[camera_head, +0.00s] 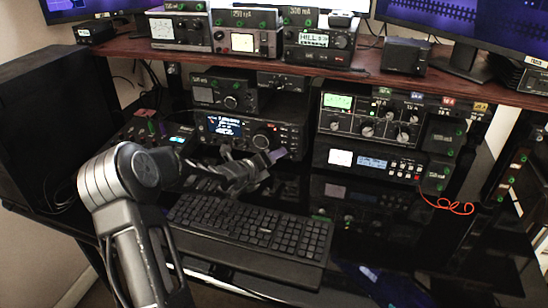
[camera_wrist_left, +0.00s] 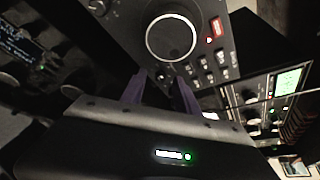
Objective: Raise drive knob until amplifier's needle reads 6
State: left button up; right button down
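A black amplifier-like unit (camera_head: 370,118) stands on the right of the desk, with a lit green meter (camera_head: 338,101) and several silver-faced knobs. Its needle reading is too small to tell, and I cannot tell which knob is the drive knob. The green meter also shows at the right of the left wrist view (camera_wrist_left: 288,82). My left gripper (camera_head: 275,156) is in front of the radio (camera_head: 216,125) with the blue display, left of the amplifier. In the left wrist view its two purple fingers (camera_wrist_left: 160,90) are apart and empty, below a large round dial (camera_wrist_left: 171,37). My right gripper is out of view.
A black keyboard (camera_head: 250,225) lies below the left gripper. A second unit (camera_head: 385,161) with a white meter sits under the amplifier, with a red coiled cord (camera_head: 447,206) at its right. A wooden shelf (camera_head: 270,62) with more radios overhangs the equipment.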

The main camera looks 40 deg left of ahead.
pick_arm(q)
grip_shut()
dwell(0.5)
jog(key=m+b, duration=0.1)
jog(key=b, duration=0.3)
jog(key=m+g+y+b, duration=0.1)
jog(key=m+b, duration=0.1)
jog(key=b, duration=0.3)
jog(key=shift+d+f+y, duration=0.2)
jog(key=shift+y, duration=0.1)
jog(key=shift+r+b, duration=0.15)
jog(key=shift+b, duration=0.15)
jog(key=shift+r, duration=0.15)
